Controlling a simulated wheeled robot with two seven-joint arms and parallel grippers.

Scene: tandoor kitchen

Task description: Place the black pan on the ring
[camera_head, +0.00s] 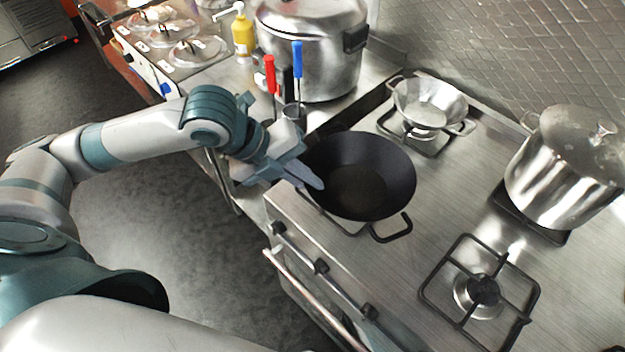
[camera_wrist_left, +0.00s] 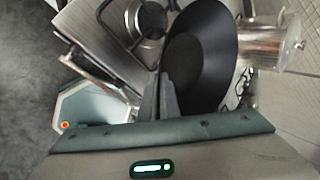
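The black pan (camera_head: 362,172) is over the front-left burner of the steel stove, with parts of a grate showing below its rim. I cannot tell whether it rests on that grate. A loop handle sticks out on its near right side. My left gripper (camera_head: 309,176) is at the pan's left rim; in the left wrist view its fingers (camera_wrist_left: 160,98) are close together on the edge of the pan (camera_wrist_left: 202,60). An empty ring (camera_head: 483,291) with a black grate is at the front right; a ring also shows in the left wrist view (camera_wrist_left: 148,20). My right gripper is not in view.
A steel pan (camera_head: 430,102) stands on the back-left burner and a lidded steel pot (camera_head: 560,165) at the back right. A large pot (camera_head: 318,50), a yellow bottle (camera_head: 243,33) and red- and blue-handled utensils stand left of the stove. The steel between the black pan and the empty ring is clear.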

